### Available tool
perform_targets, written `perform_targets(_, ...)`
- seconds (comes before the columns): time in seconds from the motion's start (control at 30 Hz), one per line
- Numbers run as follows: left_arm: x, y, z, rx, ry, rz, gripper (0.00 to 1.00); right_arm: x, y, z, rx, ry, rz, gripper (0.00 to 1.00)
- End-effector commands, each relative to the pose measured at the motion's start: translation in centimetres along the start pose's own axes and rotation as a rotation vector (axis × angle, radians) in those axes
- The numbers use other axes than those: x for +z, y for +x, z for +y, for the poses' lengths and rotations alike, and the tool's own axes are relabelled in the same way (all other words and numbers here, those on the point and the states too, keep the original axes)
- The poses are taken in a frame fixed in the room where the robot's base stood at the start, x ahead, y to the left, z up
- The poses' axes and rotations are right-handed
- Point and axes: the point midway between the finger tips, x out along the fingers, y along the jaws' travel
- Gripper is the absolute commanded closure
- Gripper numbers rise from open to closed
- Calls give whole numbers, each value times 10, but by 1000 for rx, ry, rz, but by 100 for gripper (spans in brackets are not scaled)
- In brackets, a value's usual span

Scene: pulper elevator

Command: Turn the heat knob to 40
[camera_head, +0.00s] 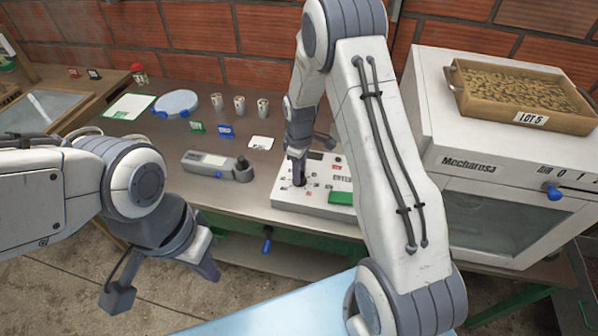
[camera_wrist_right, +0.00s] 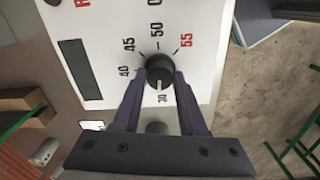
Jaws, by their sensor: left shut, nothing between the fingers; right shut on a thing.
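The heat knob (camera_wrist_right: 160,72) is a round black dial on a white control panel (camera_wrist_right: 205,75). Its white mark points down in the right wrist view, toward a number that looks like 30. The 40 label is to the left of the knob, with 45, 50 and 55 running around the top. My right gripper (camera_wrist_right: 160,80) is shut on the knob, one finger on each side. In the head view my right gripper (camera_head: 299,180) reaches down onto the panel box (camera_head: 283,200) and hides the knob. My left gripper (camera_head: 211,272) is shut and empty, low in front of the table.
A grey handheld device (camera_head: 215,165) lies left of the panel on the table (camera_head: 240,205). A white oven (camera_head: 500,205) bearing a tray of beans (camera_head: 480,106) stands close on the right.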

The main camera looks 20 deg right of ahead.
Motion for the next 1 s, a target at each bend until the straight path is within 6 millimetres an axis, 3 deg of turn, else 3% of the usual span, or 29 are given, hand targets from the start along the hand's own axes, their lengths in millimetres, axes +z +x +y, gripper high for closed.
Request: perform_targets(1.0,0,10,-1,0,1,0,100,-2,-2,2,4,952,9,100)
